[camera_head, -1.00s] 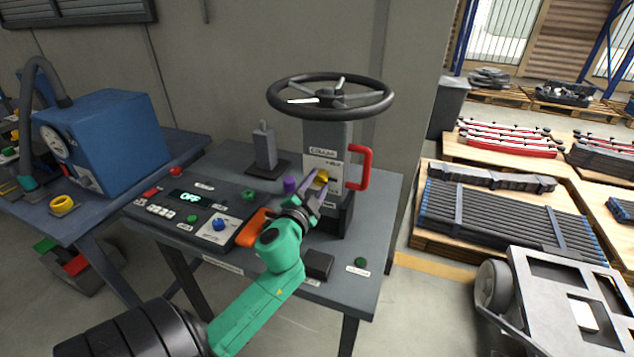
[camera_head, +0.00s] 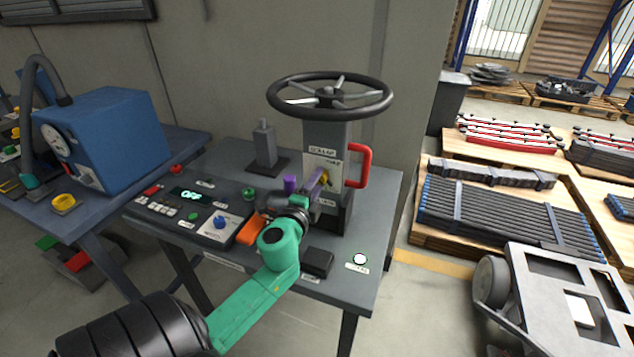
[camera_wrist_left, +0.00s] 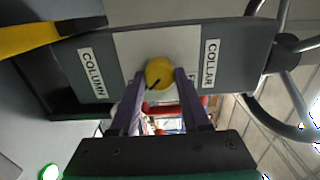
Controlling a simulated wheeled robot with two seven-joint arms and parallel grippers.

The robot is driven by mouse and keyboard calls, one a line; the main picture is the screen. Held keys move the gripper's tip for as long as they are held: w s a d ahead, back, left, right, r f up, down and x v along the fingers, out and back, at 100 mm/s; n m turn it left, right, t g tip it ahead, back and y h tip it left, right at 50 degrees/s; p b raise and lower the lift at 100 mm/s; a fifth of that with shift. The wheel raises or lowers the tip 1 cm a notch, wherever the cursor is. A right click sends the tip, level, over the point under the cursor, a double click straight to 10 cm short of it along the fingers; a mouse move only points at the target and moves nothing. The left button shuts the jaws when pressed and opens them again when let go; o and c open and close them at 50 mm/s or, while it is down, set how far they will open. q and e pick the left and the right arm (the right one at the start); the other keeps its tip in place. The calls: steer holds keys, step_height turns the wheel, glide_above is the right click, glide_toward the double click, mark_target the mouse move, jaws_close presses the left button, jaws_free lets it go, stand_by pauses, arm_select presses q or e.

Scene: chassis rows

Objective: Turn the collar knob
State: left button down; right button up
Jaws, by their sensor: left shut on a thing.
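The yellow collar knob (camera_wrist_left: 159,72) sits on a pale plate on the grey column (camera_head: 340,143), between labels reading COLUMN (camera_wrist_left: 91,73) and COLLAR (camera_wrist_left: 210,63). A dark pointer line on the knob slants to the lower left in the left wrist view. My left gripper (camera_head: 321,180) is shut on the knob, with one purple finger on each side of it in the left wrist view. In the head view the fingers hide most of the knob. My right gripper is not in view.
A black handwheel (camera_head: 330,95) tops the column, with a red handle (camera_head: 361,168) at its right side. A control panel (camera_head: 190,207) reading OFF lies left of my gripper. A lit white lamp (camera_head: 360,259) is at the table's front right. A blue box (camera_head: 105,140) stands farther left.

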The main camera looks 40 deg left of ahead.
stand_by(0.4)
arm_select(q)
steer(key=shift+c, duration=1.9)
jaws_free()
steer(key=b+v, duration=0.4)
steer(key=v, duration=1)
steer(key=shift+s+b, duration=0.25)
steer(key=shift+b, duration=0.1)
steer(key=shift+d, duration=0.2)
